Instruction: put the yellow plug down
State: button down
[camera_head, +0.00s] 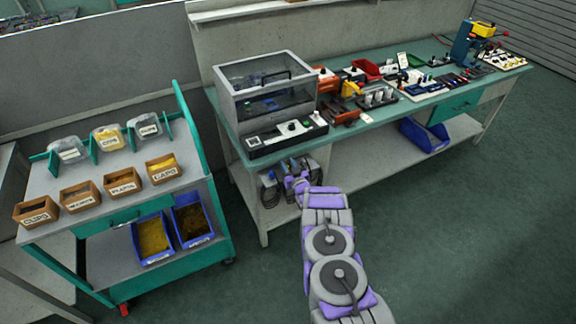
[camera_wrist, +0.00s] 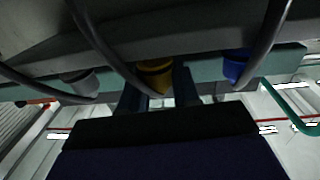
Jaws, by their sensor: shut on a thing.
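The yellow plug (camera_wrist: 155,76) shows in the wrist view between the two dark fingers of my gripper (camera_wrist: 158,92), which is shut on it. A grey cable runs close by the plug. A white plug (camera_wrist: 82,83) is to its left and a blue plug (camera_wrist: 237,66) to its right, both apart from my fingers. In the head view my gripper (camera_head: 291,178) is low at the bench's left end, beneath the clear case. The yellow plug cannot be made out there. Whether it touches any surface is not clear.
The bench (camera_head: 398,104) has a crowded top and a lower shelf (camera_head: 370,150) with a blue bin (camera_head: 425,135). Dark looped cables (camera_head: 268,188) hang near my gripper. A green cart (camera_head: 205,190) with boxes stands left. The floor on the right is clear.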

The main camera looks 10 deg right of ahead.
jog(key=shift+d+f, duration=0.1)
jog(key=shift+d+f, duration=0.1)
jog(key=c, duration=0.7)
grip_release()
jog(key=shift+d, duration=0.1)
jog(key=shift+c, duration=0.2)
